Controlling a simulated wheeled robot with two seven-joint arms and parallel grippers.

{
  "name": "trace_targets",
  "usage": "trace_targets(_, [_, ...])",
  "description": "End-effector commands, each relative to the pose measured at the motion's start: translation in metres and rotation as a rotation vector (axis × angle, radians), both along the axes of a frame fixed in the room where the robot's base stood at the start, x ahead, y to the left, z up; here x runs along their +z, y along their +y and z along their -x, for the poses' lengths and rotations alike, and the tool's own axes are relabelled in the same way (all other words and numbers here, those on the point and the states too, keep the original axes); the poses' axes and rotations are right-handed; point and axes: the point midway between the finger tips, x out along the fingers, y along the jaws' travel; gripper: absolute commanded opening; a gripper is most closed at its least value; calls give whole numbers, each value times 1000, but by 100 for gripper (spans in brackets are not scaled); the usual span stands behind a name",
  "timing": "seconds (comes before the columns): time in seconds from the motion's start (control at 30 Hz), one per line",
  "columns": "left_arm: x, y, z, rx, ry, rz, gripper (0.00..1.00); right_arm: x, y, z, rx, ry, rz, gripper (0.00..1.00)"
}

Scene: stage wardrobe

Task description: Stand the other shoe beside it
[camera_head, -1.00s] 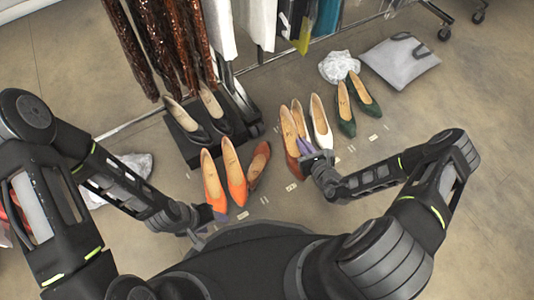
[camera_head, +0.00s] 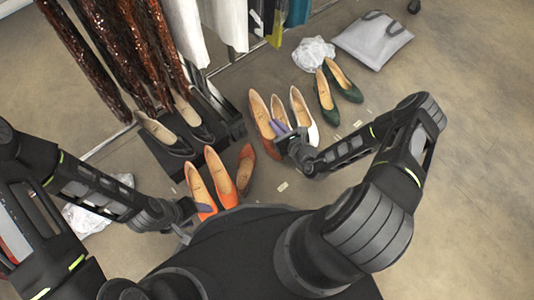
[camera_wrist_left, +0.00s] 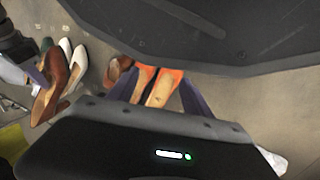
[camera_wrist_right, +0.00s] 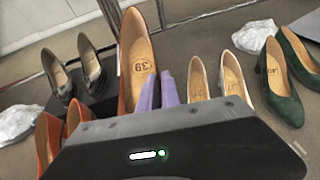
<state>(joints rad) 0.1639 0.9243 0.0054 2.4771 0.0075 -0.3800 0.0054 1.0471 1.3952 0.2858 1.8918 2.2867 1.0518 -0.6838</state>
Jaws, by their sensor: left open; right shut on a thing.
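A brown shoe (camera_head: 259,113) stands upright left of a white pair (camera_head: 302,108). My right gripper (camera_head: 281,127) is shut on the brown shoe at its side; the shoe also shows left of the fingers in the right wrist view (camera_wrist_right: 133,60). I cannot tell whether it touches the floor. Another brown shoe (camera_head: 245,171) lies tilted, apart from it, just right of the orange pair (camera_head: 219,172). My left gripper (camera_head: 196,209) is open low by the orange pair, whose heel ends show between its fingers in the left wrist view (camera_wrist_left: 160,90).
Black shoes (camera_head: 165,138) stand on a dark box under the clothes rail. Green shoes (camera_head: 325,98), crumpled white paper (camera_head: 313,53) and a grey bag (camera_head: 372,40) are at the upper right. Floor right of the right arm is clear.

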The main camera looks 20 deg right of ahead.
Motion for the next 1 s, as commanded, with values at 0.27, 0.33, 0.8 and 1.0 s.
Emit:
trace_targets(0.27, [-48,-1,-6,8,-17,-3,58,-79,0,0,-1,0,-1,0])
trace_targets(0.33, [-56,-1,-8,11,-20,-4,58,-96,0,0,-1,0,-1,0])
trace_targets(0.8, [-64,0,-11,13,-23,-1,58,-118,0,0,-1,-1,1,0])
trace_targets(1.0, [-73,0,-12,13,-23,0,58,-134,0,0,-1,0,0,0])
